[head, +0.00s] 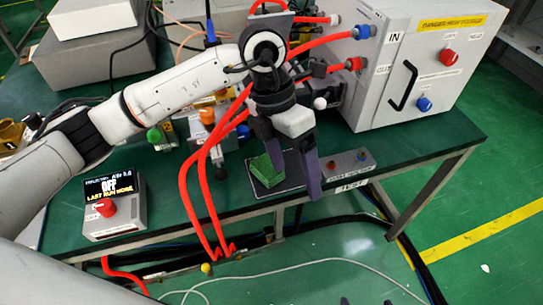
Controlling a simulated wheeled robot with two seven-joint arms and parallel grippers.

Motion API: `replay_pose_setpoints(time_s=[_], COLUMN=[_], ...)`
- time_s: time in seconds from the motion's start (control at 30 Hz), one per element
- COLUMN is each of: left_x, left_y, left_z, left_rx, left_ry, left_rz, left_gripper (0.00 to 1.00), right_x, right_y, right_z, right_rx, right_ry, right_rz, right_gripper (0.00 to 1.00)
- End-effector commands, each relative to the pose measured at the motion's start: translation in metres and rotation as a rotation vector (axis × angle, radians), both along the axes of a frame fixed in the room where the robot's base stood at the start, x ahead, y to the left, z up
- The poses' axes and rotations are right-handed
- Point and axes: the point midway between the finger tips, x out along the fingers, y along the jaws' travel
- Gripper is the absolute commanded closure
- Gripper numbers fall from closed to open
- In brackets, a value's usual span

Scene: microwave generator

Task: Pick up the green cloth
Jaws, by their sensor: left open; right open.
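The green cloth (266,170) is a small folded piece lying on a dark square pad with a light rim (291,182) near the front edge of the green table. My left gripper (294,179) is open and points down over the pad. One finger is at the cloth's upper right side and the other is to the right, over the pad's right edge. Whether a finger touches the cloth is not clear. Two dark tips at the bottom edge look like my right gripper (366,301), apart and empty, low in front of the table.
A large grey box (425,60) with red hoses stands at the back right. Red hoses (196,195) hang over the front edge left of the cloth. A small grey control box (348,164) is right of the pad. A display box (113,208) stands at the left.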

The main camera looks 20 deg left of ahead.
Motion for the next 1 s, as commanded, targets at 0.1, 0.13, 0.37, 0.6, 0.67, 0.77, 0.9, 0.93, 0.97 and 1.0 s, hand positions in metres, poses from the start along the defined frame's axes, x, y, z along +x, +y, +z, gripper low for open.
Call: replay_pose_setpoints(time_s=[0.1, 0.13, 0.37, 0.6, 0.67, 0.77, 0.9, 0.93, 0.97, 1.0], left_x=[0.028, 0.032, 0.039, 0.039, 0.038, 0.037, 0.036, 0.037, 0.037, 0.037], left_y=[0.048, 0.056, 0.074, 0.073, 0.073, 0.075, 0.076, 0.076, 0.075, 0.075], left_z=[0.017, 0.020, 0.003, -0.023, -0.027, -0.040, -0.061, -0.065, -0.069, -0.072], left_rx=[0.199, 0.230, 0.303, 0.298, 0.298, 0.298, 0.296, 0.297, 0.297, 0.296], left_ry=[-0.087, -0.100, -0.120, -0.122, -0.121, -0.119, -0.120, -0.120, -0.121, -0.122], left_rz=[0.040, 0.049, 0.071, 0.068, 0.068, 0.069, 0.068, 0.068, 0.069, 0.068], left_gripper=[0.20, 0.20, 0.20, 0.20, 0.20, 0.20, 0.20, 0.20, 0.20, 0.20], right_x=[0.001, 0.001, 0.000, -0.002, -0.002, -0.003, -0.003, -0.003, -0.003, -0.003], right_y=[0.000, 0.000, -0.001, -0.001, -0.001, -0.001, -0.002, -0.002, -0.002, -0.002], right_z=[0.001, 0.001, 0.003, 0.003, 0.004, 0.007, 0.011, 0.011, 0.011, 0.011], right_rx=[0.000, 0.000, 0.000, 0.000, 0.000, -0.001, -0.002, -0.002, -0.002, -0.002], right_ry=[-0.003, -0.002, 0.000, 0.002, 0.003, 0.004, 0.004, 0.004, 0.005, 0.005], right_rz=[-0.001, -0.001, -0.001, -0.002, -0.002, -0.001, -0.002, -0.002, -0.002, -0.002], right_gripper=[0.24, 0.24, 0.24, 0.24, 0.24, 0.24, 0.24, 0.24, 0.24, 0.24])
